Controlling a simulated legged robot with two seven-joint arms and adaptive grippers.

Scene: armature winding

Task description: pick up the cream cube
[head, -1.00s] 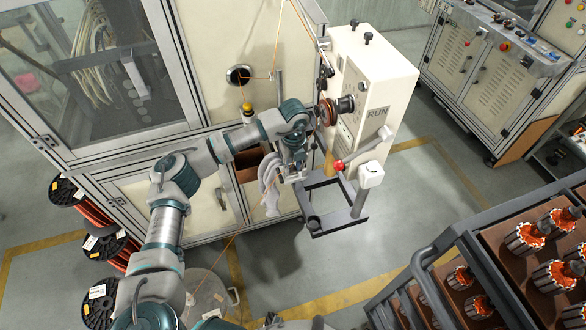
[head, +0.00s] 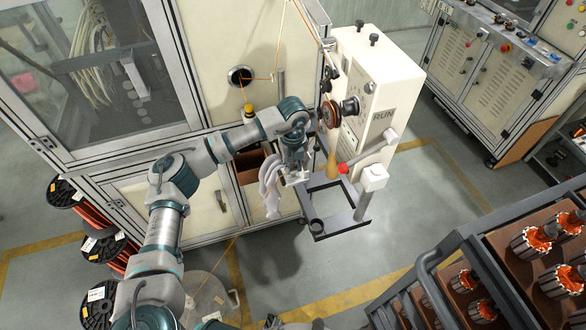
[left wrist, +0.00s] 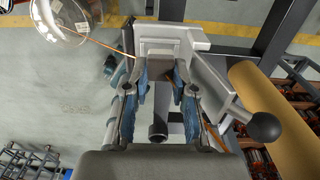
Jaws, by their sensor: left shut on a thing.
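My left gripper (head: 294,174) is in front of the winding machine, low and left of its control box. I cannot tell whether this block is the cream cube. In the head view the gripper hides most of it. My right gripper is not in view.
A cream machine box (head: 383,85) marked RUN carries a red-knobbed lever (head: 343,168). A grey frame (head: 333,229) stands below. A brown cylinder (left wrist: 280,95) is close in the wrist view. A cart (head: 440,262) with armatures stands right.

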